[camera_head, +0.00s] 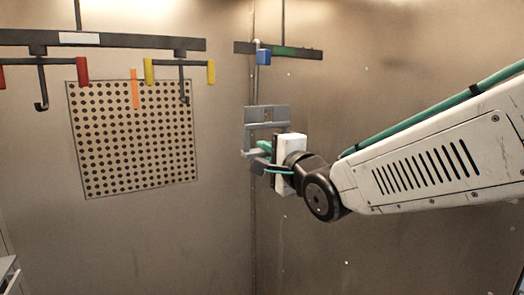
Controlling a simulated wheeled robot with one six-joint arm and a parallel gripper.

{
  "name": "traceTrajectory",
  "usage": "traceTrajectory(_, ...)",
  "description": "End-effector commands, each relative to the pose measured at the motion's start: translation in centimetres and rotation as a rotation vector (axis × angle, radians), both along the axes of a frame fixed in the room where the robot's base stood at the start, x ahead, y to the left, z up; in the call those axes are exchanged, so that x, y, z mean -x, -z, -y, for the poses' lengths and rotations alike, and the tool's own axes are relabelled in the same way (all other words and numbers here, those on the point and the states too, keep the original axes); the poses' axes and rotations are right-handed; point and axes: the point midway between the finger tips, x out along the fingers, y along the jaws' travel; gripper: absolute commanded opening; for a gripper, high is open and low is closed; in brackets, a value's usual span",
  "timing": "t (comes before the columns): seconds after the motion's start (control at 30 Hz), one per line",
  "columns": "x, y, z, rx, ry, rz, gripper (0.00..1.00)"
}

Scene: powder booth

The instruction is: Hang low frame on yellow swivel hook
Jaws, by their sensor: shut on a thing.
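The yellow swivel hook (184,84) hangs from the dark overhead bar, left of centre. It is a dark hook under a short crossbar with a yellow block at each end, and nothing hangs on it. My gripper (262,157) is right of the hook and lower, near the booth corner. It is shut on a grey frame (267,114), which it holds upright in the air, apart from the hook. The frame has a wide top plate and an opening below it. My gripper's fingers partly hide its lower part.
A similar hook with red ends (42,90) hangs at the far left, empty. An orange strip (134,88) is beside the yellow hook. A perforated panel (135,150) is on the back wall.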

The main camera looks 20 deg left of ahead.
Motion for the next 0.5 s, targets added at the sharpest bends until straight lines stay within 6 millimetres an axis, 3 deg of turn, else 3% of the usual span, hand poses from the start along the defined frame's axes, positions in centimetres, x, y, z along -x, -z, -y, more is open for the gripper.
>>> traceTrajectory(0.5,2.1,0.0,2.4,-0.001,0.000,0.001,0.00)
